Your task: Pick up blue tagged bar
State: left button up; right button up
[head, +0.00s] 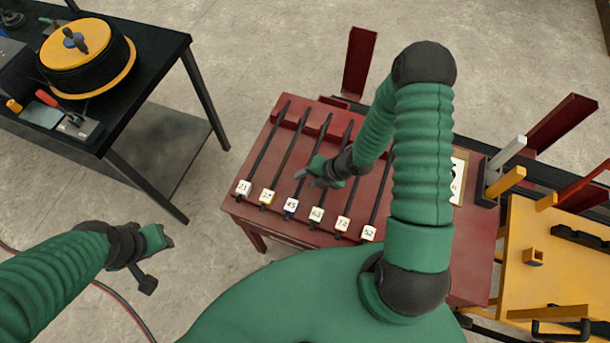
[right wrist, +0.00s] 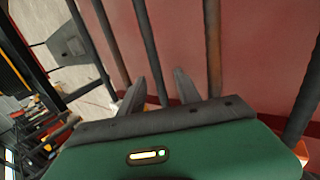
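Several dark bars with numbered white tags lie side by side on a red table (head: 262,225). The third bar from the left (head: 321,135) has a tag (head: 291,205) that looks bluish; its colour is hard to tell at this size. My right gripper (head: 303,174) is over the middle of this bar. In the right wrist view its two fingers (right wrist: 158,88) are apart, with a dark bar (right wrist: 149,45) running between them; contact is not visible. My left gripper (head: 160,240) is over the floor, left of the table, and its finger opening is unclear.
Neighbouring bars (head: 293,150) lie close on both sides. A black workbench (head: 150,60) with a yellow-topped reel (head: 88,65) stands at the upper left. A yellow table (head: 540,285) and red posts (head: 562,122) are at the right. Floor is clear between workbench and red table.

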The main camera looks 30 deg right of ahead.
jog(key=shift+w+a+f, duration=0.1)
jog(key=shift+w+f, duration=0.05)
jog(key=shift+w, duration=0.05)
jog(key=shift+s, duration=0.1)
grip_shut()
dwell(1.1)
